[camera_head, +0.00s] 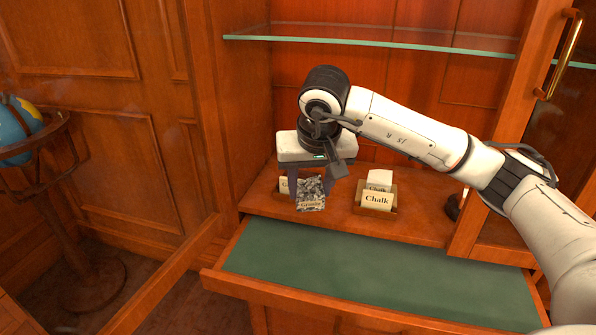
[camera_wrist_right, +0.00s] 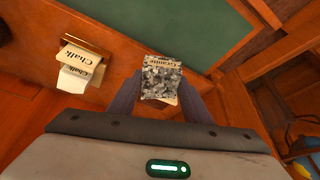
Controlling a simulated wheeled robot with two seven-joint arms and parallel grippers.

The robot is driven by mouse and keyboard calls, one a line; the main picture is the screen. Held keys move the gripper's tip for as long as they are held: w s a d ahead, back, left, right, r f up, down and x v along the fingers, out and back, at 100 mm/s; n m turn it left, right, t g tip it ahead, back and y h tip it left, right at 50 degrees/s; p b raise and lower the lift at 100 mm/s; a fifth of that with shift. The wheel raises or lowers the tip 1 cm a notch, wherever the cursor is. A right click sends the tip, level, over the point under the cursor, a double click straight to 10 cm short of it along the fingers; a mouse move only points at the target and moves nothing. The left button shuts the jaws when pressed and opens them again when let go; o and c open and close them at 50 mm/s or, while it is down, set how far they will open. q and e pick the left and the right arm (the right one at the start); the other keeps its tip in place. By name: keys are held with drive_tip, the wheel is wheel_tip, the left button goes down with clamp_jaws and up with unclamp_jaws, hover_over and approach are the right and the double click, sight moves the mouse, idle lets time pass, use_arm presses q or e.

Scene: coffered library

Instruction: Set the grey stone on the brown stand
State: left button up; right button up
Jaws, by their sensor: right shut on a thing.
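The grey stone (camera_head: 311,188) is a speckled block with "Granite" lettered on its face. My right gripper (camera_head: 311,187) is shut on it, one finger on each side, and points down over the cabinet's wooden ledge. The stone also shows between the fingers in the right wrist view (camera_wrist_right: 161,82). The brown stand, with a cream card (camera_head: 284,186) starting with "G", is on the ledge behind and left of the stone, mostly hidden by the stone and gripper. I cannot tell whether the stone touches it. My left gripper is not in view.
A second stand (camera_head: 376,209) with a white chalk block (camera_head: 380,180) sits to the right on the ledge. A glass shelf (camera_head: 400,43) crosses above. An open green-lined drawer (camera_head: 380,287) juts out below. A glazed door (camera_head: 540,110) stands at the right, a globe (camera_head: 15,130) far left.

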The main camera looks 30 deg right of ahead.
drive_tip(key=w+d, duration=0.2)
drive_tip(key=w, duration=0.2)
drive_tip(key=w+d+p, duration=0.1)
drive_tip(key=w+d, duration=0.1)
drive_tip(key=w, duration=0.2)
drive_tip(key=w+d, duration=0.2)
drive_tip(key=w, duration=0.2)
drive_tip(key=shift+w+r, duration=0.1)
drive_tip(key=shift+w, duration=0.25)
drive_tip(key=shift+w+d, duration=0.35)
drive_tip(key=shift+w, duration=0.15)
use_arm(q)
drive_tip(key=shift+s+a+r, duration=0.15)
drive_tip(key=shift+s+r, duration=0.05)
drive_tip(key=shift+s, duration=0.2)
use_arm(e)
drive_tip(key=shift+f, duration=1.8)
drive_tip(key=shift+f, duration=0.1)
drive_tip(key=o, duration=1.3)
drive_tip(key=shift+f, duration=0.1)
